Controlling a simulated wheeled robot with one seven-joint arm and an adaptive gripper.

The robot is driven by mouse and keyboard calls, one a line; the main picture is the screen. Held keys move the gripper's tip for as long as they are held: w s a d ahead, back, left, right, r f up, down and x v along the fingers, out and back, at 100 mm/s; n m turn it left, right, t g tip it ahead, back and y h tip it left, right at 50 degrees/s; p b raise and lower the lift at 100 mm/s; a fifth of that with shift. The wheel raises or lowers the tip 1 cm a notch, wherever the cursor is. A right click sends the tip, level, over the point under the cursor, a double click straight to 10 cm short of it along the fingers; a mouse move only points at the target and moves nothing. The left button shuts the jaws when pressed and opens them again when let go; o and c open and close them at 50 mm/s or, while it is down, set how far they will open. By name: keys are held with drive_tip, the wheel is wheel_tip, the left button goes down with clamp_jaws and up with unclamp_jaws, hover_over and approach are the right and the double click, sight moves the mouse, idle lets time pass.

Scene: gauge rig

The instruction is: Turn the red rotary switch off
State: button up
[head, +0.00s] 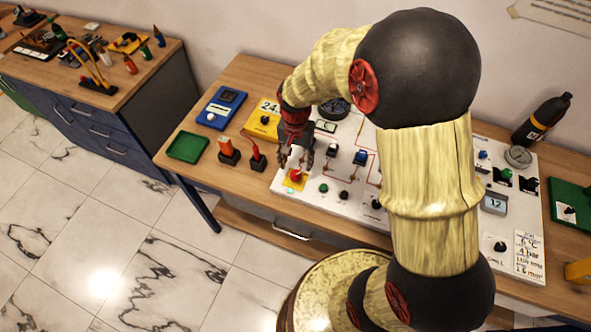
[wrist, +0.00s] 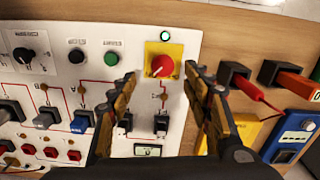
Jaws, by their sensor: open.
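The red rotary switch (head: 295,175) sits on a yellow plate at the front left corner of the white panel. In the wrist view the red switch (wrist: 163,66) shows a small pale mark on its face, and its yellow plate (wrist: 176,50) surrounds it. My gripper (head: 296,153) is above the switch in the head view. In the wrist view my gripper (wrist: 163,76) is open, with one finger to each side of the switch. The fingers appear apart from the switch; their exact height above it is hard to tell.
A lit green lamp (wrist: 165,35) is beside the yellow plate. Black and green buttons (wrist: 111,59) and several toggle switches (wrist: 80,123) stand nearby on the panel. Two black holders with red and orange tools (head: 257,158) and a green tray (head: 188,146) are left of the panel.

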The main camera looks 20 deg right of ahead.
sight(296, 174)
drive_tip(key=shift+w+r+m, duration=0.2)
drive_tip(key=shift+r+m, duration=0.05)
drive_tip(key=shift+m, duration=0.35)
drive_tip(key=shift+f, duration=0.25)
wheel_tip(296, 174, down, 7)
drive_tip(key=shift+w+f+b, duration=0.1)
drive_tip(key=shift+f+b, duration=0.05)
drive_tip(key=shift+b, duration=0.4)
drive_tip(key=c, duration=1.1)
drive_tip(key=shift+c, duration=0.3)
